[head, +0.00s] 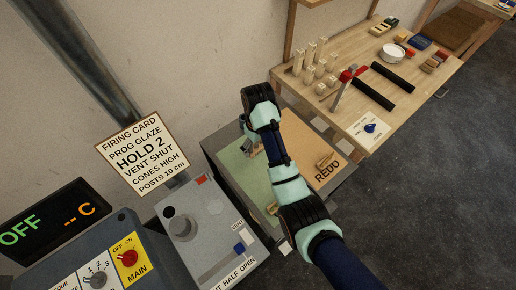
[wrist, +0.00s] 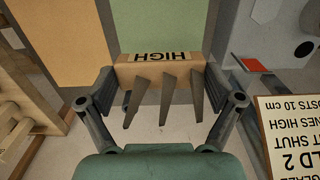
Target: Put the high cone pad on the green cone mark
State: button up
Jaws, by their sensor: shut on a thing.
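The high cone pad (wrist: 142,76) is a tan block labelled HIGH, with three grey cones on it, in the wrist view. My gripper (wrist: 160,80) is shut on it, with one finger at each end. In the head view my gripper (head: 250,146) is over the far left part of the board's green half (head: 236,166); the arm partly covers the pad there. A green surface (wrist: 155,35) also shows beyond the pad in the wrist view. I cannot make out a separate green cone mark, or the gap under the pad.
Another small tan piece (head: 271,209) lies near the green half's front. The control box (head: 205,232) and firing card (head: 143,153) stand left. A wooden bench (head: 345,60) with posts is behind right.

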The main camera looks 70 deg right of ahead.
jog(key=shift+r+p, duration=0.4)
jog(key=shift+r, duration=0.55)
jog(key=w+a+n, duration=0.3)
jog(key=w+a, duration=1.1)
jog(key=a, duration=0.1)
jog(key=w+a+r+n, duration=0.15)
jog(key=w+a, duration=0.25)
jog(key=a, duration=0.8)
jog(key=w+a+r+n, duration=0.15)
jog(key=w+a, duration=0.25)
jog(key=a, duration=0.9)
notch_tip(320, 180, up, 19)
jog(key=p, duration=1.9)
jog(key=shift+s+p, duration=0.25)
jog(key=shift+p, duration=0.05)
jog(key=shift+f, duration=0.15)
